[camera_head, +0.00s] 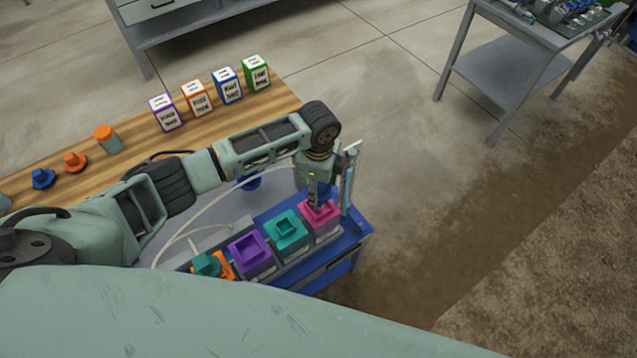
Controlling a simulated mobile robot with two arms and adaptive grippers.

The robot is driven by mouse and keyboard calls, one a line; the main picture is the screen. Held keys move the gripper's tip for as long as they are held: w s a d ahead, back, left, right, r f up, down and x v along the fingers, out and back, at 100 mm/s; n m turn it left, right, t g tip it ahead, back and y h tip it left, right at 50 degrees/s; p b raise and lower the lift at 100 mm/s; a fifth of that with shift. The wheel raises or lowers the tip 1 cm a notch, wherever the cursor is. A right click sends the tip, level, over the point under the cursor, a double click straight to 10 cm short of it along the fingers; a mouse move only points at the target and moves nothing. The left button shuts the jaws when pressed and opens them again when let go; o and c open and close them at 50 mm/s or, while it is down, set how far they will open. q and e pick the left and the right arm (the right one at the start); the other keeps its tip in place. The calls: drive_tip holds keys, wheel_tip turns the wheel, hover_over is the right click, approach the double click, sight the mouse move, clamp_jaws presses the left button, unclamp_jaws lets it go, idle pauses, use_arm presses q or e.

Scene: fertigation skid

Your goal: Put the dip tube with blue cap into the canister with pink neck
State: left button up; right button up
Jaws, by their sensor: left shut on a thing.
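My left gripper (321,185) points down over the canister with pink neck (322,222), at the right end of a row of canisters. It is shut on the dip tube with blue cap (323,194); only a little of the blue cap shows, right above the pink neck. The tube below the cap is not visible, and I cannot tell how deep it sits in the neck or whether the cap touches it. My right gripper is not in view.
Canisters with teal (286,228) and purple (249,247) necks stand left of the pink one on the blue skid (352,244). A clear upright tube (348,187) stands close right of the gripper. A pale hose (190,228) loops nearby. Labelled boxes (199,99) stand on the wooden bench.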

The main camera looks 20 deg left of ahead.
use_arm(q)
wheel_tip(320, 180, down, 4)
drive_tip(key=shift+r+b, duration=0.1)
drive_tip(key=shift+b, duration=0.9)
drive_tip(key=shift+f+b, duration=0.55)
drive_tip(key=shift+f, duration=0.4)
drive_tip(key=o, duration=1.3)
wheel_tip(320, 180, up, 12)
drive_tip(key=shift+r, duration=0.1)
